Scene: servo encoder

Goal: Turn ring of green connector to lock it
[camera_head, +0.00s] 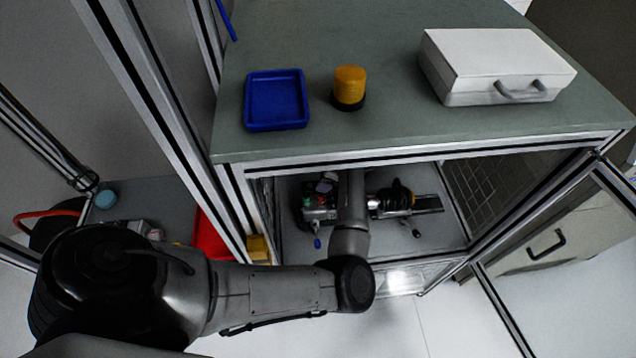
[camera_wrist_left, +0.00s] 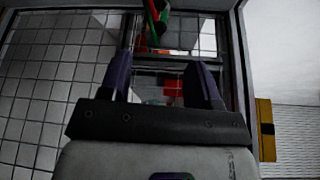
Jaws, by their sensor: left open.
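My left arm reaches from the left into the lower bay of the cabinet in the head view, where its gripper is hidden below the table top. In the left wrist view my left gripper (camera_wrist_left: 164,75) is open, its two dark fingers well apart with nothing held between them. Beyond the fingers, at the top, a small green part (camera_wrist_left: 163,12) sits beside red and dark parts; I cannot tell if it is the green connector. In the head view the servo assembly (camera_head: 390,198) lies on the bay floor, partly covered by my arm. No ring is clearly visible. My right gripper is not in view.
A blue tray (camera_head: 276,123), a yellow-topped cylinder (camera_head: 350,88) and a white case (camera_head: 495,65) stand on the table top. Metal frame posts and a mesh side wall (camera_wrist_left: 50,90) bound the bay. A loose blue plug (camera_head: 317,243) lies on its floor.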

